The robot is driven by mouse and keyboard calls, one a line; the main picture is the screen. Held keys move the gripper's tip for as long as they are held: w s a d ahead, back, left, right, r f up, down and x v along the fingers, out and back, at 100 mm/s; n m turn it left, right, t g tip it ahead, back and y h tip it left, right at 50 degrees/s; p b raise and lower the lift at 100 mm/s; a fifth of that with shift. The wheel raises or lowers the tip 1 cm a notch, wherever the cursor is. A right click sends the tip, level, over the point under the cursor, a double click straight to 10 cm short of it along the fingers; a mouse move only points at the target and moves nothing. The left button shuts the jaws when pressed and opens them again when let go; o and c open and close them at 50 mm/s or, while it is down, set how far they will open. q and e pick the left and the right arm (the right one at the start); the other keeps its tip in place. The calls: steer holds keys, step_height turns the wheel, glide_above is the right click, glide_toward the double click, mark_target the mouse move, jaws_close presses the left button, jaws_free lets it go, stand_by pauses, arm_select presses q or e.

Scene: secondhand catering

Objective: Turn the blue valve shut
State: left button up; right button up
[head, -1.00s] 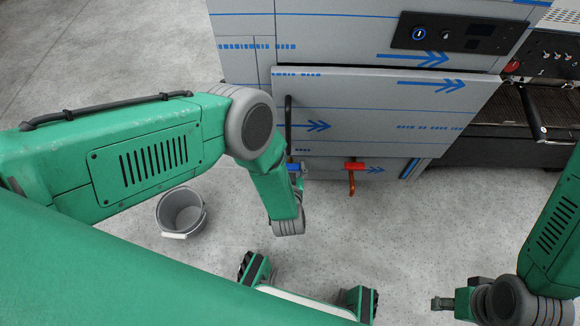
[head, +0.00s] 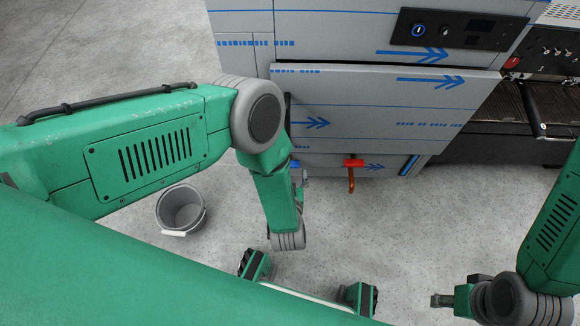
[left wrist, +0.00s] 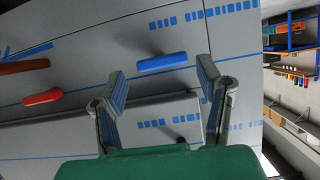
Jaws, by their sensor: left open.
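The blue valve (left wrist: 162,62) shows in the left wrist view as a blue bar handle on the panel. In the head view the blue valve (head: 295,164) is mostly hidden by my left arm. My left gripper (left wrist: 160,76) is open and empty, with its two fingers spread to either side of the blue handle in the picture. The handle looks beyond the fingertips, and I see no contact.
A red valve (head: 353,163) on a copper pipe is right of the blue one; it also shows in the left wrist view (left wrist: 42,97). The steel appliance (head: 350,105) stands behind. A grey bucket (head: 181,208) stands on the floor at left. Floor before the valves is clear.

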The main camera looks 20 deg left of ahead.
arm_select(q)
steer(key=v, duration=0.7)
steer(key=shift+s, duration=0.2)
steer(key=shift+d, duration=0.1)
steer(key=s+a+r+m+g+h, duration=0.2)
steer(key=s+a+g, duration=0.2)
steer(key=a, duration=0.3)
steer(key=s+a+r+m+g+h, duration=0.1)
steer(key=s+a+r+g, duration=0.1)
steer(key=s+a+g, duration=0.4)
steer(key=s+a+r+g, duration=0.2)
steer(key=s+a+r, duration=0.2)
steer(key=s+r, duration=0.3)
step_height(320, 180, up, 14)
steer(key=p, duration=1.6)
steer(key=shift+s+m+h, duration=0.15)
steer(key=shift+m+h, duration=0.15)
